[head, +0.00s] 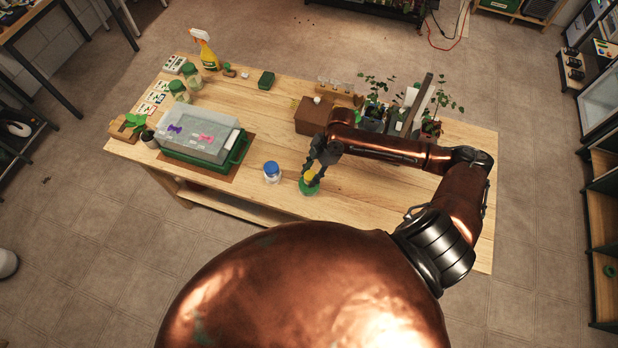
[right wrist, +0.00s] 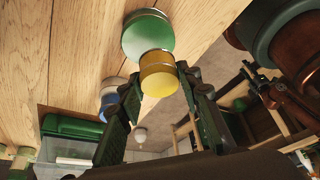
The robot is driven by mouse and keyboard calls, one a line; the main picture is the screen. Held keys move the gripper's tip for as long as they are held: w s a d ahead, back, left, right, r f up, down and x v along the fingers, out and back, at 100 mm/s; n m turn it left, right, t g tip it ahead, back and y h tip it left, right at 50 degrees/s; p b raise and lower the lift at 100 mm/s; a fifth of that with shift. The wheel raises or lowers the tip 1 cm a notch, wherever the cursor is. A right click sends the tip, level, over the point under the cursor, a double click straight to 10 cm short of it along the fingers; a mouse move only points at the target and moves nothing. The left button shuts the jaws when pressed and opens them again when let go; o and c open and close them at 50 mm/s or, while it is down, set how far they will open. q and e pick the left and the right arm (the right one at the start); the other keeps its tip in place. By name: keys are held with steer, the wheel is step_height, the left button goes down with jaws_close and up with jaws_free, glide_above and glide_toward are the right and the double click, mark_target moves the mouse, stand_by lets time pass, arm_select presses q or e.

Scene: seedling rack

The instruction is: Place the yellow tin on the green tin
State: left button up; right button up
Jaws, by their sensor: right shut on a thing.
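The yellow tin (head: 310,176) is between the fingers of my right gripper (head: 313,174), which is shut on it. It also shows in the right wrist view (right wrist: 158,75), with a finger on each side. The green tin (head: 308,189) stands near the table's front edge, directly below the yellow tin. In the right wrist view the green tin (right wrist: 147,36) is partly covered by the yellow tin. The two overlap closely, and I cannot tell whether they touch. My left gripper is not in view.
A blue-lidded jar (head: 272,172) stands just left of the green tin. A green tray with a clear cover (head: 205,137) is farther left. A brown box (head: 311,116) and potted plants (head: 374,105) stand behind my right arm. The wooden table (head: 262,120) has clear room in its middle.

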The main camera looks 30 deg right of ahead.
mark_target(309, 178)
steer(key=shift+w+f, duration=0.35)
steer(key=shift+f, duration=1.7)
steer(key=shift+f, duration=0.1)
steer(key=o, duration=1.2)
steer(key=shift+c, duration=0.2)
steer(key=v, duration=1.2)
